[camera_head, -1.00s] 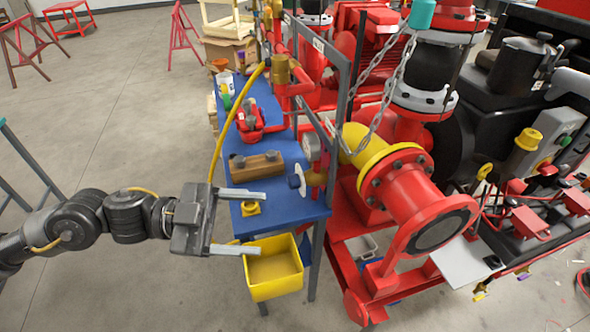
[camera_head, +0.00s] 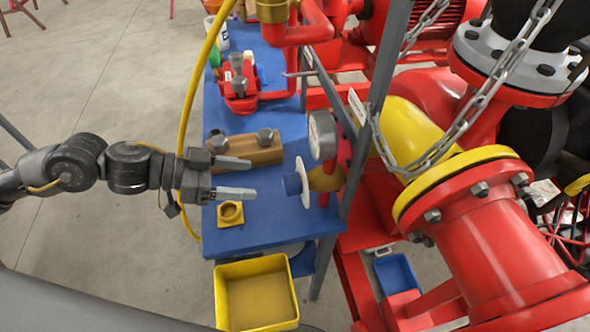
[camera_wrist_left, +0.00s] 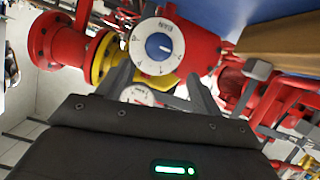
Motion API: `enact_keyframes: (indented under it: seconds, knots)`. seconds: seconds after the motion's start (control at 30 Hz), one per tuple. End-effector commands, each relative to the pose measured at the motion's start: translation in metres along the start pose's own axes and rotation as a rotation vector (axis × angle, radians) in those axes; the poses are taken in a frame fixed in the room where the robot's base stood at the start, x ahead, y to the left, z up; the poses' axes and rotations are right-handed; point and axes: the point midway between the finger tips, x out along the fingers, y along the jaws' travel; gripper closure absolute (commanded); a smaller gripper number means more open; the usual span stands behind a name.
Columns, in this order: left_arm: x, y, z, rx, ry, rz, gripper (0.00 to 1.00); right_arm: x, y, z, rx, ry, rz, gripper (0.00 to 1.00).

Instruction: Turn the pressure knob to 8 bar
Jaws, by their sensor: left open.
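The pressure knob (camera_head: 292,184) is a blue grip on a white round dial, on the side of the red and yellow piping above the blue bench. In the left wrist view the dial (camera_wrist_left: 157,46) faces me, with marks around its rim too small to read surely. My left gripper (camera_head: 243,178) is open and empty. Its fingers point at the knob from the left, with a gap between. In the left wrist view its two fingers (camera_wrist_left: 160,88) reach toward the dial's lower edge. A pressure gauge (camera_head: 322,135) sits behind the knob; its needle is unreadable. My right gripper is out of view.
A wooden block with bolts (camera_head: 243,150) and a yellow square part (camera_head: 230,212) lie on the blue bench (camera_head: 262,232). A yellow bin (camera_head: 257,294) is in front. A grey post (camera_head: 378,80) and chain (camera_head: 480,105) stand right of the knob.

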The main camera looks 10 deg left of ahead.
Motion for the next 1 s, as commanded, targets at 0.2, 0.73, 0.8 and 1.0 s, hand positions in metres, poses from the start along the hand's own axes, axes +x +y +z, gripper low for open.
enact_keyframes:
  seconds: [0.2,0.73,0.8,1.0]
  knots:
    - [0.004,-0.001,0.001,-0.009,-0.004,-0.001,0.34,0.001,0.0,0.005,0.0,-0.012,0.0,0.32]
    - [0.088,-0.001,0.001,-0.008,-0.003,-0.001,0.34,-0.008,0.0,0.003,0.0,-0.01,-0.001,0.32]
    - [0.096,-0.001,0.002,-0.01,-0.003,-0.002,0.34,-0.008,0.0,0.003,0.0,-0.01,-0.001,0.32]
    - [0.108,-0.001,0.002,-0.008,-0.003,-0.003,0.34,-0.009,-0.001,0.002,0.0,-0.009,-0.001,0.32]
